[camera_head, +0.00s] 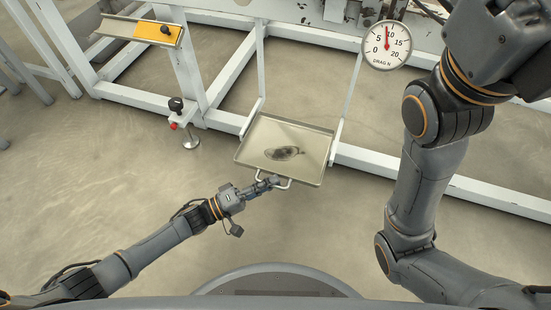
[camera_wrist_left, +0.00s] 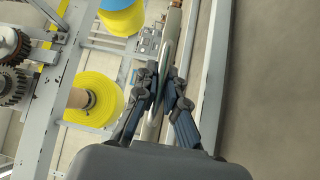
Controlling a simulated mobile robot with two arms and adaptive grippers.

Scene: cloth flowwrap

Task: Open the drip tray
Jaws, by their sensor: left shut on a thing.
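The drip tray (camera_head: 312,152) is a shallow metal pan with a dark stain (camera_head: 284,153) in it. It sits out in front of the white frame, between two thin rails that run back to the frame. A light bar handle (camera_head: 286,184) is on its front edge. My left gripper (camera_head: 265,183) is shut on the handle, at its left part. In the left wrist view the two fingers (camera_wrist_left: 164,92) close from both sides on a pale bar. My right arm stands at the right; its gripper is out of view.
A round dial marked DRAG N (camera_head: 386,46) has its red needle between 5 and 10. The white machine frame (camera_head: 225,72) stands behind the tray. A levelling foot (camera_head: 190,141) is at its left. Yellow rolls (camera_wrist_left: 95,99) show in the left wrist view. The floor in front is clear.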

